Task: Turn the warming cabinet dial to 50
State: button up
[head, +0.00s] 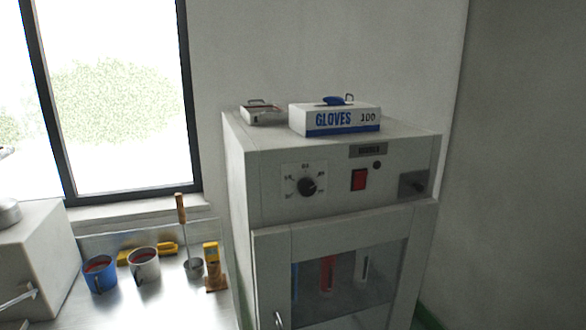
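The warming cabinet (342,224) is a tall pale grey box standing in the middle of the head view. Its round black dial (307,186) sits on a light scale plate at the left of the upper front panel. Small marks ring the dial, with a label above it, but they are too small to read surely. I cannot tell exactly where the dial points. A red switch (358,180) and a small dark round part (377,165) are to the right of the dial. My gripper is not in view, and nothing touches the dial.
A glove box (335,120) and a small white tin (263,115) lie on top of the cabinet. The lower glass door (345,275) is shut.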

aim_at(306, 186)
jog(key=k+j, duration=0.1)
jog(key=k, duration=0.5)
jog(key=k+j+u, duration=0.1)
jog(key=k, duration=0.55)
